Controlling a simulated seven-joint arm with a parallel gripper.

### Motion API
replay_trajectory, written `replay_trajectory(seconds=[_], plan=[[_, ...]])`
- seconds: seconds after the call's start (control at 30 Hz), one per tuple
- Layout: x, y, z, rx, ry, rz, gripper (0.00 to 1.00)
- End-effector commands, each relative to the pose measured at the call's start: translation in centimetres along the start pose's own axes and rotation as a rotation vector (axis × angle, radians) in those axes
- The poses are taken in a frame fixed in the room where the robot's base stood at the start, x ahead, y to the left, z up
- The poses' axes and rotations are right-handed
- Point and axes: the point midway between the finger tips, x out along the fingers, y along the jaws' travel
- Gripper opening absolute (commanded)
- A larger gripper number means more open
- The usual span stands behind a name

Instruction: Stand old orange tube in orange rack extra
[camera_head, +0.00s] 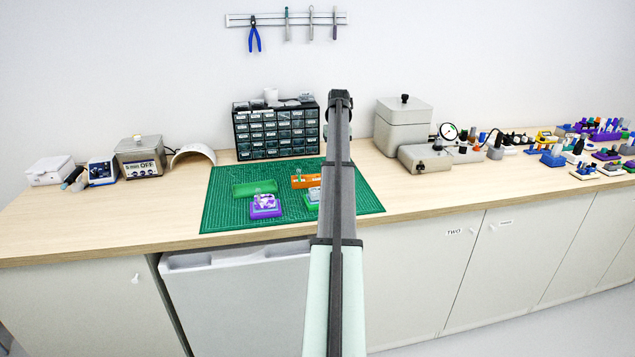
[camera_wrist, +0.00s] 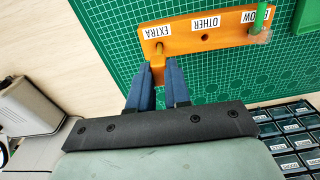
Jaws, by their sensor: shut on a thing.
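The orange rack (camera_wrist: 230,33) lies on the green mat in the wrist view, with labels EXTRA, OTHER and a third ending in "OW". It also shows in the head view (camera_head: 303,182), partly behind my arm. My gripper (camera_wrist: 160,70) is at the EXTRA end, its blue fingers shut on a slim orange tube (camera_wrist: 158,65). The tube's end meets the rack at the EXTRA hole; how deep it sits I cannot tell. The OTHER hole (camera_wrist: 205,37) is empty. A green tube (camera_wrist: 260,18) stands at the third place.
The green cutting mat (camera_head: 225,212) holds a green tray (camera_head: 254,188) and a purple stand (camera_head: 265,207). A dark drawer cabinet (camera_head: 277,131) stands behind the mat. Grey boxes (camera_head: 403,125) stand to the right. Bare mat lies at the left front.

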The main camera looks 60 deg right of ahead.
Motion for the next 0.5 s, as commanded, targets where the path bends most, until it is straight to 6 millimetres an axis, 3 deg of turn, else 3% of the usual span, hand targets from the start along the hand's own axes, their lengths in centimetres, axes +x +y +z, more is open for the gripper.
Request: replay_trajectory(seconds=[0.5], plan=[[0.92, 0.0, 0.05, 0.0, 0.001, 0.0, 0.0]])
